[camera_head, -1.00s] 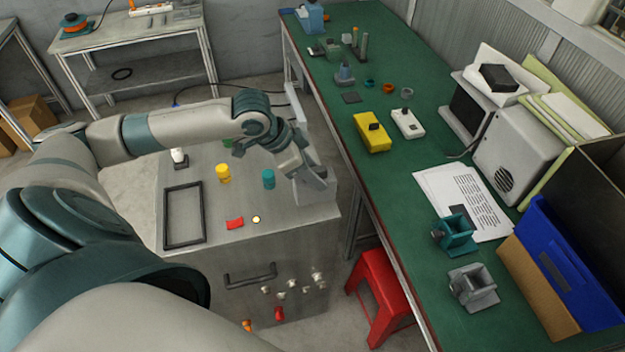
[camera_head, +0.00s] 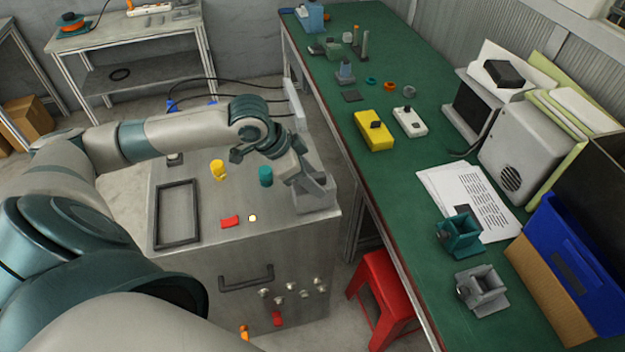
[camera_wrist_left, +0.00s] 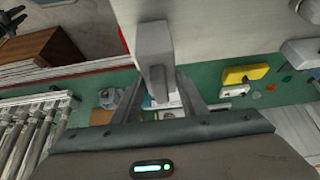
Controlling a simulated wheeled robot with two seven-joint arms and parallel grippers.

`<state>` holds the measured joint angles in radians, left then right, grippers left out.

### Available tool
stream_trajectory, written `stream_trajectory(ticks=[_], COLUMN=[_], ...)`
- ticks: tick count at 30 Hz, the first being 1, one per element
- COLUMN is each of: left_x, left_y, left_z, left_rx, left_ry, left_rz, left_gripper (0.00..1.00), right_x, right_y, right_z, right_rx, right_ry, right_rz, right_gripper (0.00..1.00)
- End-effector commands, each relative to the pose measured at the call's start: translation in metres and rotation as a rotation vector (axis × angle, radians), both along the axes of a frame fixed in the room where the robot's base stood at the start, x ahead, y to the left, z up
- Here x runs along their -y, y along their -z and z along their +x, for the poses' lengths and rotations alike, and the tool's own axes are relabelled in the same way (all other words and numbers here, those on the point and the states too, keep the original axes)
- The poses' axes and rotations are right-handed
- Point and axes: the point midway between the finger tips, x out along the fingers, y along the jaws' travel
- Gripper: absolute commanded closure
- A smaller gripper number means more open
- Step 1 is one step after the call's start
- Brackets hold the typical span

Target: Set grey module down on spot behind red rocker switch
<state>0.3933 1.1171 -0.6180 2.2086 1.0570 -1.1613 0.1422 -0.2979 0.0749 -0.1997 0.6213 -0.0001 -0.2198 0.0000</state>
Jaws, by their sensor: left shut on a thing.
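The grey module (camera_head: 316,194) is a blocky grey piece in my left gripper (camera_head: 299,178), at the right edge of the metal cabinet's top (camera_head: 215,238). I cannot tell whether its underside touches the top. In the left wrist view the grey module (camera_wrist_left: 152,50) sits between the fingers of my left gripper (camera_wrist_left: 158,98), which is shut on it. The red rocker switch (camera_head: 230,222) lies on the cabinet top near the front edge, left of the gripper. Bare grey surface shows behind the switch, up to the yellow knob. My right gripper is not seen.
The cabinet top also bears a dark frame (camera_head: 157,215), a yellow knob (camera_head: 218,170), a teal knob (camera_head: 266,176) and a pale round light (camera_head: 252,218). The green workbench (camera_head: 400,190) runs along the right with several items. A red stool (camera_head: 382,285) stands below it.

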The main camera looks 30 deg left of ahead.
Motion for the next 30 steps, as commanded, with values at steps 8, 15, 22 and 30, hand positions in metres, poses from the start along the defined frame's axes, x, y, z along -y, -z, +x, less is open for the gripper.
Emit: stream_trajectory(ticks=[8,15,22,30], left_x=[0.0,0.0,0.0,-0.01], left_y=[0.002,0.002,-0.001,-0.023], left_z=[0.0,0.0,0.0,-0.01], left_rx=[0.001,0.001,0.001,0.003], left_ry=[0.0,0.0,0.0,0.0], left_rz=[-0.001,-0.001,0.001,0.002], left_gripper=[0.52,0.43,0.43,0.43], right_x=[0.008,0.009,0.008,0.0], right_y=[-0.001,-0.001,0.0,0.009], right_z=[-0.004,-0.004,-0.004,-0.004], right_rx=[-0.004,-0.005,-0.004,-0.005], right_ry=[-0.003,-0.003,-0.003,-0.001], right_rz=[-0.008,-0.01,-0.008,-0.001], right_gripper=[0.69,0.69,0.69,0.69])
